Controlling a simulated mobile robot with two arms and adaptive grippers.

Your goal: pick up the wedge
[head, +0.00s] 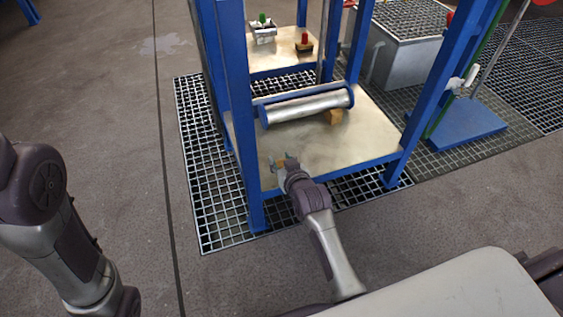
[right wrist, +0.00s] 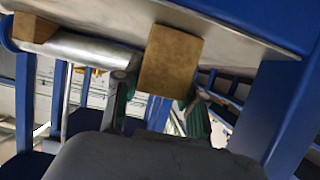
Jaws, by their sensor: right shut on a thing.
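A tan wedge (right wrist: 171,62) is between the fingers of my right gripper (right wrist: 160,92) in the right wrist view. In the head view, my right gripper (head: 283,164) is over the near left part of the metal shelf, shut on this wedge, which shows only as a small tan patch. I cannot tell whether the wedge touches the shelf. A second tan wedge (head: 333,116) sits against the near side of the lying cylinder; it also shows in the right wrist view (right wrist: 34,28). My left arm is at the left edge of the head view, its gripper out of view.
The silver cylinder with blue flanges (head: 305,105) lies across the metal shelf (head: 355,150). Blue posts (head: 237,100) rise at the shelf's corners. Items with green and red tops stand on a platform behind. The shelf's near middle and right are clear.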

